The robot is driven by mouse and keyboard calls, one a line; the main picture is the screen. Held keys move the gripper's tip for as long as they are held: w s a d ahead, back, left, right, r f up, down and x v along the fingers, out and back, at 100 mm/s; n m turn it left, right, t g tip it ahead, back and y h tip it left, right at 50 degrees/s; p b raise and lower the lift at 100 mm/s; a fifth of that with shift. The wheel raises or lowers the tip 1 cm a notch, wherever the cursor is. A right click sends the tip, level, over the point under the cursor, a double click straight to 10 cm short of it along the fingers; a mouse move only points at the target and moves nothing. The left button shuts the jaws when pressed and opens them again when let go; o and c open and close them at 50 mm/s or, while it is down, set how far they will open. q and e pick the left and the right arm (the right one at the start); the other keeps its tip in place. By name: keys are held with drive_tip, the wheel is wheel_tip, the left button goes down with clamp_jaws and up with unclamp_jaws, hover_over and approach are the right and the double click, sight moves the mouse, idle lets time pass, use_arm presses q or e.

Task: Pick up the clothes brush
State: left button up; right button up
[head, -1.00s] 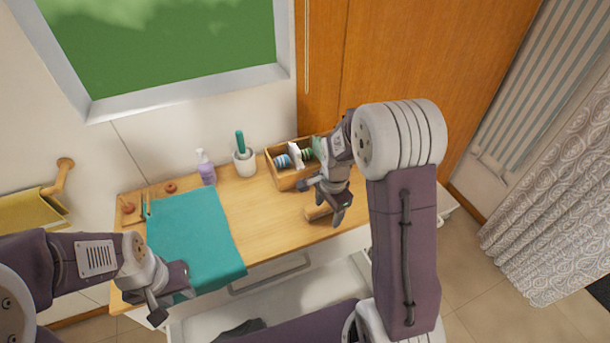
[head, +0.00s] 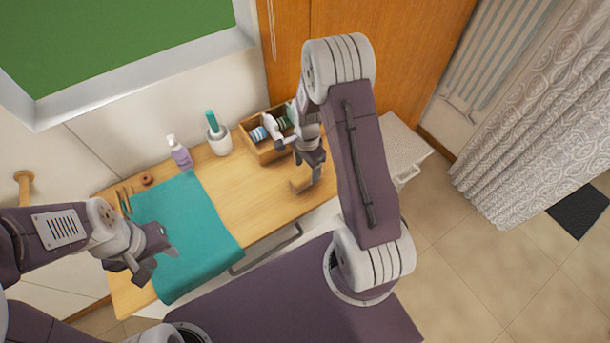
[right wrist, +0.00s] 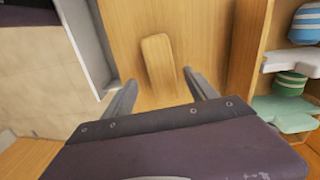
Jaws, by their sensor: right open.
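The clothes brush, a plain wooden block with rounded ends, lies on the tabletop in the right wrist view (right wrist: 159,62) and is partly hidden in the head view (head: 299,186). My right gripper (head: 308,173) points down over it, fingers apart. In the right wrist view the fingers (right wrist: 160,82) stand either side of the brush's near end, with nothing clamped between them. My left gripper (head: 158,265) is open and empty above the teal cloth at the left.
The teal cloth (head: 195,225) covers the table's left part. A purple pump bottle (head: 180,154), a white cup (head: 219,141) with a green item and a wooden box (head: 262,150) of rolls stand at the back. The box is close beside my right gripper.

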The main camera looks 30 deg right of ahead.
sight(306, 174)
drive_tip(key=shift+s+f, duration=0.1)
drive_tip(key=shift+f, duration=0.25)
drive_tip(key=f, duration=0.2)
drive_tip(key=f+p, duration=0.1)
drive_tip(key=f, duration=0.1)
drive_tip(key=shift+w+a, duration=0.1)
drive_tip(key=shift+w, duration=0.1)
drive_tip(key=shift+w+f, duration=0.2)
drive_tip(key=shift+f, duration=0.05)
drive_tip(key=shift+s+r, duration=0.1)
drive_tip(key=shift+s, duration=0.1)
drive_tip(key=c, duration=1)
drive_tip(key=shift+w, duration=0.1)
clamp_jaws()
